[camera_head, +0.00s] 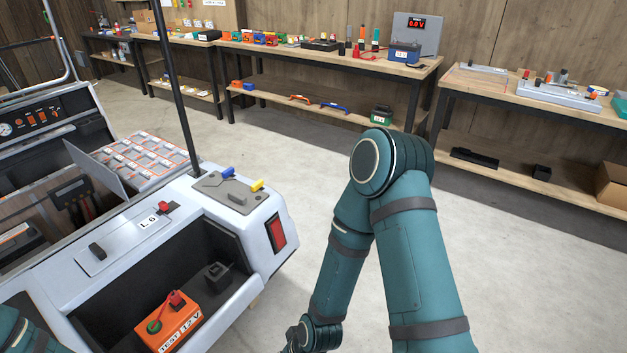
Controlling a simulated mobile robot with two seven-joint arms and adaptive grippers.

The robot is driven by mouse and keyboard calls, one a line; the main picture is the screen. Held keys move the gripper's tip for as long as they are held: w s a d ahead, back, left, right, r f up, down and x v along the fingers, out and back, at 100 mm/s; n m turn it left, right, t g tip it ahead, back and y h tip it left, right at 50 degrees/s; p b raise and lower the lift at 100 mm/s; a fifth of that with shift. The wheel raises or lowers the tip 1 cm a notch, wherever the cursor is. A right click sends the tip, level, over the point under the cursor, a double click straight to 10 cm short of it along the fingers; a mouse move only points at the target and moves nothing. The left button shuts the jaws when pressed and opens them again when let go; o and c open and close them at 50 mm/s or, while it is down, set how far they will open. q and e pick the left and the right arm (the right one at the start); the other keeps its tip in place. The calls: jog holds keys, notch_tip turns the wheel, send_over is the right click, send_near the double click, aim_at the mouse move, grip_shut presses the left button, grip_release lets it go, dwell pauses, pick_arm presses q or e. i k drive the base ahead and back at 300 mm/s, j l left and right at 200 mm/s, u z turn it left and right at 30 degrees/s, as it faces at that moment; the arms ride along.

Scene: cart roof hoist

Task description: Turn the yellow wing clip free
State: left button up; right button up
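The small yellow wing clip (257,186) sits on the grey plate (214,187) at the rear corner of the white cart (270,206). It is beside a blue clip (228,172) and near the foot of a dark upright post. It is too small to tell which way its wings are turned. Neither gripper touches it. My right arm is folded, its forearm running down to the bottom edge, with the gripper out of view. Only a bit of my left arm shows at the bottom left corner, and its gripper is out of view.
A dark post (175,85) rises from the cart beside the plate. The cart's open bin holds an orange 12 V test box (182,322). A red switch (165,207) is on its top. Workbenches (330,58) line the back wall. The floor between is clear.

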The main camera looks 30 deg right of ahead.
aim_at(257, 185)
jog(key=z, duration=0.45)
jog(key=i+l+z, duration=0.3)
jog(key=i, duration=0.75)
jog(key=i+l+z, duration=0.1)
jog(key=i+z, duration=0.2)
jog(key=i, duration=0.8)
